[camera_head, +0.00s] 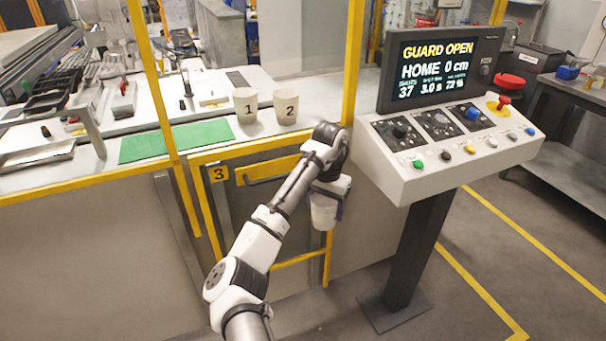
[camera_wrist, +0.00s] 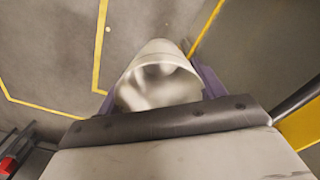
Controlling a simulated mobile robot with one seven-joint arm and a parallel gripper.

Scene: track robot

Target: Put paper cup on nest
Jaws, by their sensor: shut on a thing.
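A white paper cup (camera_head: 323,214) is held in my gripper (camera_head: 326,200), in front of the yellow-framed guard and left of the console's post. In the wrist view the cup (camera_wrist: 157,80) shows its open mouth, between the purple fingers of my gripper (camera_wrist: 158,88), with the floor beyond. Two more paper cups stand upright on the white table behind the guard, one marked 1 (camera_head: 245,106) and one marked 2 (camera_head: 286,107). I cannot make out a thing that is clearly a nest; a green mat (camera_head: 175,141) lies on the table to the left of the cups.
A low gate with a sign 3 (camera_head: 219,174) stands below the cups. A control console (camera_head: 455,150) with a screen reading GUARD OPEN stands at the right. Tools and trays fill the table's far left.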

